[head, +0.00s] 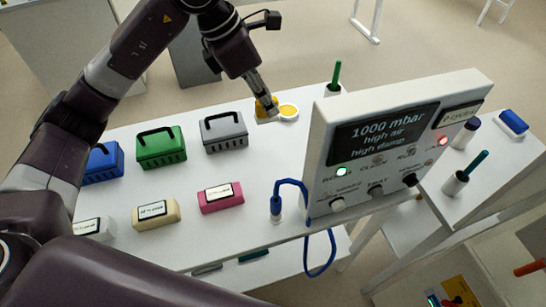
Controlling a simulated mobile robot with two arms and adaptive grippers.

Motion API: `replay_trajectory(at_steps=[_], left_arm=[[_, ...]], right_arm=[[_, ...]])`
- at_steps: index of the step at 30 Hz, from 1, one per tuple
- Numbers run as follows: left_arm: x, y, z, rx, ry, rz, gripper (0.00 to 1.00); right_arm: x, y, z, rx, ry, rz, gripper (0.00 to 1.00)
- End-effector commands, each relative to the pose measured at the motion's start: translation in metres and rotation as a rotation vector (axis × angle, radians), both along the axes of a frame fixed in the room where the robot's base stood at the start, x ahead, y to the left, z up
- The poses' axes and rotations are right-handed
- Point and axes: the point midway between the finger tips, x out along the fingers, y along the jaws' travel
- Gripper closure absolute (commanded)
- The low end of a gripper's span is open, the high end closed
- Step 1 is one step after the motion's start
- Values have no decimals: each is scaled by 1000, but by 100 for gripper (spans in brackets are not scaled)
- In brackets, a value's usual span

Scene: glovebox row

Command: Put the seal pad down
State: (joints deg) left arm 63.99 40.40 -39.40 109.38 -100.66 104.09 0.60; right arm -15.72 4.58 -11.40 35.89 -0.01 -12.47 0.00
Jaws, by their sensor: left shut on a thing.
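My left gripper (268,104) reaches down from the top to the back of the white table. It is shut on a small yellow pad (262,110), which I take for the seal pad. The fingers hide part of the pad, and I cannot tell whether its underside touches the table. A round white dish with a yellow inside (288,112) is right beside it. My right gripper is not in view.
Blue (103,163), green (161,148) and grey (223,132) baskets stand left of the gripper. Labelled blocks, one pink (221,197), lie in front. A control panel (390,140) reading 1000 mbar and a green-handled tool (335,78) stand to the right. Bare table lies in the middle.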

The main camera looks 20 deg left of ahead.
Motion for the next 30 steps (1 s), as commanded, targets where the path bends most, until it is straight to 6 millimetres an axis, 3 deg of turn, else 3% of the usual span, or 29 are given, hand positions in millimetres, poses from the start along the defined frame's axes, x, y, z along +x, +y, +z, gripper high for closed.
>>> replay_trajectory(at_steps=[8, 11, 15, 22, 27, 30], left_arm=[[0, 0, -1, 0, 0, 0, 100], [-1, 0, -10, 0, 5, -1, 100], [-2, 0, -40, 1, 9, 0, 100], [-3, 0, -102, 0, 9, 1, 100], [-3, 0, -139, 0, 6, -1, 100], [-2, 0, -152, -1, 3, 1, 100]], right_arm=[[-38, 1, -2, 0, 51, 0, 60], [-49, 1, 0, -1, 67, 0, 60], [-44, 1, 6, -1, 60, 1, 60], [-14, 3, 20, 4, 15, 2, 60], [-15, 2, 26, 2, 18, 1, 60], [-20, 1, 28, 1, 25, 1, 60]])
